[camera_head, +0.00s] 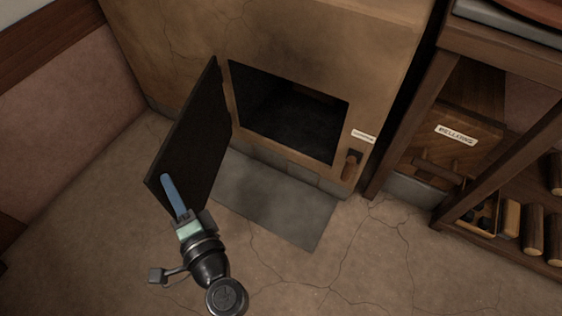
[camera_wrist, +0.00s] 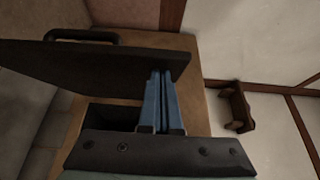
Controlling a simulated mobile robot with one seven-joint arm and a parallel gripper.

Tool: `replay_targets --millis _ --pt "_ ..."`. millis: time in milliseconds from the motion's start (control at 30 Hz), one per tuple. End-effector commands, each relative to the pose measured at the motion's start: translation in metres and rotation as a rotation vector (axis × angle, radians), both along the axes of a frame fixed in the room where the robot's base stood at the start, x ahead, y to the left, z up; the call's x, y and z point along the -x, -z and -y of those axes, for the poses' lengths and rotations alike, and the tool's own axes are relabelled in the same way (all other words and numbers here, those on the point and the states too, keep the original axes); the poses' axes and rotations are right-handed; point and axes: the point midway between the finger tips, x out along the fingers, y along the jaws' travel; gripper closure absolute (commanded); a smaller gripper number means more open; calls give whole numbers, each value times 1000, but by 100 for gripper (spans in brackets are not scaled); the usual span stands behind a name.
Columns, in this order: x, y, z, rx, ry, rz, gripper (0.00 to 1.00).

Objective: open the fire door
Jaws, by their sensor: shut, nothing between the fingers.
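The fire door (camera_head: 190,140) is a dark, flat panel, swung wide open to the left of the dark oven opening (camera_head: 290,115). In the wrist view the door (camera_wrist: 100,62) spans the upper left, with a dark bar handle (camera_wrist: 80,35) along its far edge. My gripper (camera_head: 168,180) has blue fingers, shut and empty. In the head view the fingers overlap the door's lower part. In the wrist view the fingertips (camera_wrist: 161,74) are at the door's edge, but I cannot tell whether they touch it. The handle is hidden in the head view.
A grey slab (camera_head: 275,200) lies on the floor before the oven. A wooden latch piece (camera_head: 350,167) hangs right of the opening. A shelf (camera_head: 445,215) with a box labelled "BELLOWS" (camera_head: 450,140) and several logs stands at right. The cracked floor in front is clear.

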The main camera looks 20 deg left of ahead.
Motion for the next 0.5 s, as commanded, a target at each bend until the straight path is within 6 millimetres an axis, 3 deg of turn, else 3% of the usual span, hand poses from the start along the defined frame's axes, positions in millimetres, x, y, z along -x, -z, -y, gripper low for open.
replay_targets --millis 200,500 --pt "4 -1 -44 1 -2 2 100" --pt "5 0 -70 1 -1 1 100"
